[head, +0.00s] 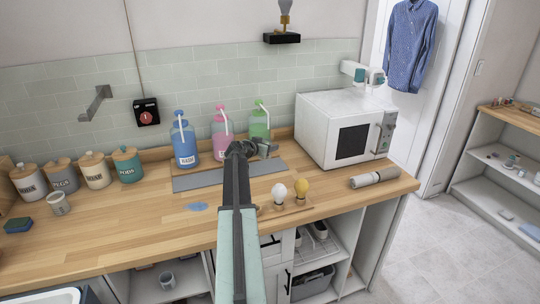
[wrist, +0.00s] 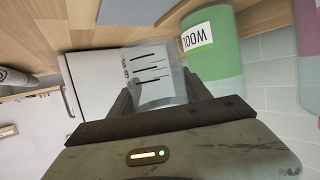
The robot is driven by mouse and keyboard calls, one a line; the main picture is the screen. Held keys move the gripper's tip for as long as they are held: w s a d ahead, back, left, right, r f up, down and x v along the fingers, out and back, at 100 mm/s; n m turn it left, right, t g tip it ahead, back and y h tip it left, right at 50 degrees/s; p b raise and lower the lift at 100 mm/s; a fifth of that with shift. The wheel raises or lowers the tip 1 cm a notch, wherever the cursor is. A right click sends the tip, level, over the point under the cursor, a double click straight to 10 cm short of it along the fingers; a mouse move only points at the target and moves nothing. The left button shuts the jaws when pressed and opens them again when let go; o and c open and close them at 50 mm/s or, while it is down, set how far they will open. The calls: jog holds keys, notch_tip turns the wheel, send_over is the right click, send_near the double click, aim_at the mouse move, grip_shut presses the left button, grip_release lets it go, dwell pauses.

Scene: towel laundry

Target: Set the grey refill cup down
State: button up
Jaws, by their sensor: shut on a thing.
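My gripper (head: 252,150) is at the end of my outstretched arm, above the back of the counter in front of the green bottle. In the wrist view, my gripper (wrist: 162,100) is shut on the grey refill cup (wrist: 155,72), a pale, see-through cup with dark measuring lines. The cup looks tilted in that view. In the head view my gripper mostly hides it. The green bottle (head: 259,121), labelled WOOL in the wrist view (wrist: 210,40), is close beside the cup. I cannot tell whether they touch.
A white microwave (head: 330,115) stands right. Two bulbs (head: 279,192) and a rolled cloth (head: 374,179) are in front.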

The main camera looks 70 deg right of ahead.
jog(key=b+x, duration=0.1)
jog(key=x, duration=0.2)
jog(key=w+f+b+x, duration=0.1)
jog(key=x, duration=0.1)
jog(key=shift+b, duration=0.3)
notch_tip(320, 180, down, 5)
jog(key=b, duration=0.5)
jog(key=shift+d+r, duration=0.1)
jog(key=shift+r, duration=0.25)
jog(key=shift+f, duration=0.2)
jog(key=o, duration=1)
jog(key=shift+o, duration=0.2)
jog(key=shift+r, duration=0.1)
